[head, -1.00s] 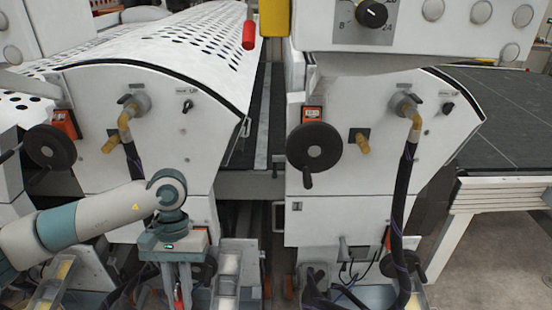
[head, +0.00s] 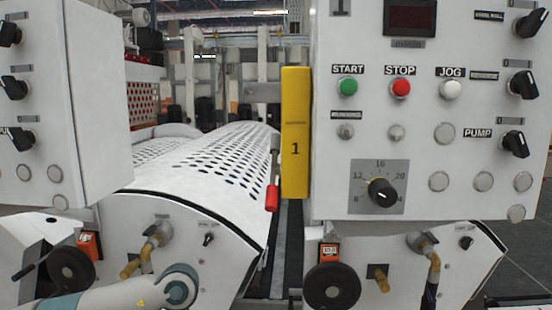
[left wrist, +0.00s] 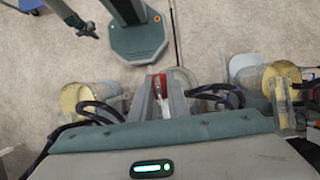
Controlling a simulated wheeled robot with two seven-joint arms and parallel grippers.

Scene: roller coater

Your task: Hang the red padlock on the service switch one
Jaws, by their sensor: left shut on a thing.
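The service switch one is a yellow box (head: 295,140) marked with a black 1, at the left edge of the control panel. Its lever with a red handle (head: 272,197) hangs down on the box's left side. My left gripper (left wrist: 162,80) shows in the left wrist view, pointing down over the floor and shut on a small red thing, the red padlock (left wrist: 160,86). The fingers hide part of the padlock, and its shackle cannot be made out. In the head view only my left arm shows, at the bottom left, well below the switch. My right gripper is in no view.
The control panel (head: 395,120) with buttons and knobs stands right of the switch. A perforated white roller cover (head: 215,150) lies to the left and behind. Handwheels (head: 332,287) and hose fittings (head: 433,262) stick out from the machine fronts below.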

